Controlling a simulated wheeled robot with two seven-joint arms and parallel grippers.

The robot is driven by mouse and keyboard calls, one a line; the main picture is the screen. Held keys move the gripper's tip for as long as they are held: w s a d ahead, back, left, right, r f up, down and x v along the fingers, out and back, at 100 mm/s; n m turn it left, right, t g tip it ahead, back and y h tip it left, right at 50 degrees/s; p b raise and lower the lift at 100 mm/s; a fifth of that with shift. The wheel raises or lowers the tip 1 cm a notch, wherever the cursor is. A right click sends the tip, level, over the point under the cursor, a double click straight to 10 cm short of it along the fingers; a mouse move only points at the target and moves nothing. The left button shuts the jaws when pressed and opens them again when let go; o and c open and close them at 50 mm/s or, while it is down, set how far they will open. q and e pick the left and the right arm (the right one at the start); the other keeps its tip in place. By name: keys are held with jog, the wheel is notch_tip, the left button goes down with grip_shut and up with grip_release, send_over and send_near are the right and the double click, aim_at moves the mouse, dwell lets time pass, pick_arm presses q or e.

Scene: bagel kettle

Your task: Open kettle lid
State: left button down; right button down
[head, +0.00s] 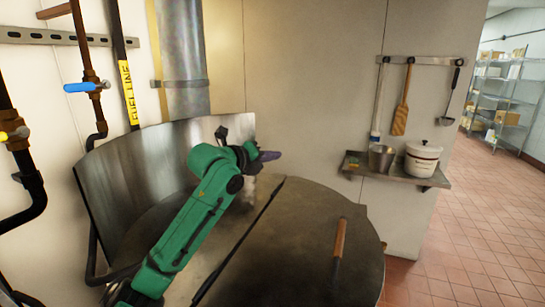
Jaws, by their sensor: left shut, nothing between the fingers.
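The large round kettle is in the lower middle of the head view, with its dark metal lid (295,245) lying flat and closed over the top. A straight dark seam crosses the top and divides it into two parts. A wooden lid handle (339,238) sits on the right part. My green left arm reaches over the left part from the lower left. My left gripper (268,156) is shut and empty, above the far edge of the kettle, well apart from the handle. My right gripper is not in view.
A curved metal splash guard (140,165) rises behind the kettle at left. Pipes, including one with a blue valve handle (82,87), line the left wall. A wall shelf (385,172) at right holds a metal pot and a white crock. Tiled floor lies open at right.

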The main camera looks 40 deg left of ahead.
pick_arm(q)
jog(key=c, duration=1.5)
grip_release()
jog(key=o, duration=0.9)
jog(key=shift+s, duration=0.15)
jog(key=b+v, duration=0.5)
jog(key=v, duration=0.9)
jog(key=shift+s+b, duration=0.2)
jog(key=shift+b, duration=0.2)
jog(key=shift+r, duration=0.15)
